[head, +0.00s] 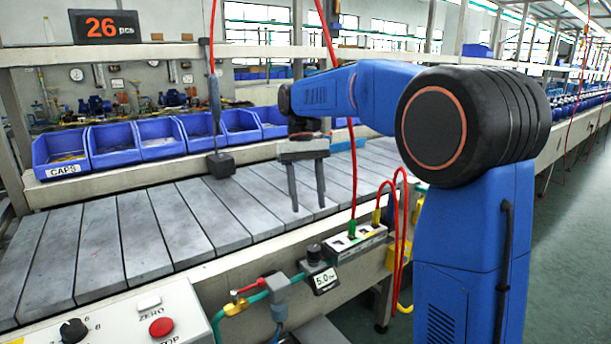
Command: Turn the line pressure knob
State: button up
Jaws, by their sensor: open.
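A small black knob (314,253) sits on top of a pressure unit with a display (325,279) reading about 5.0, at the front edge of the line. This looks like the line pressure knob, though no label names it. My gripper (308,208) points down over the slatted bed, above and behind this knob in the picture. Its two grey fingers are apart with nothing between them. It is clear of the knob. Another black knob (73,330) with numbers around it is on the control panel at the lower left.
The control panel (140,315) also carries a red stop button (161,327) and a white ZERO button (149,303). Green pipe (252,299) and red hoses (402,215) run near the pressure unit. Blue bins (112,145) stand behind. A dark hanging tool (216,110) is left of my gripper. The slatted bed (135,232) is mostly bare.

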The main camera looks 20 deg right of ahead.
jog(key=v, duration=0.6)
jog(key=s+d+f+t, duration=0.2)
jog(key=s, duration=0.6)
jog(key=s+d+f+t, duration=0.2)
jog(key=s+f, duration=0.1)
jog(key=s, duration=0.5)
jog(key=s+d+f+t, duration=0.2)
jog(key=s+f+t, duration=0.3)
jog(key=s+f, duration=0.9)
jog(key=shift+s+d, duration=0.4)
jog(key=shift+s, duration=0.25)
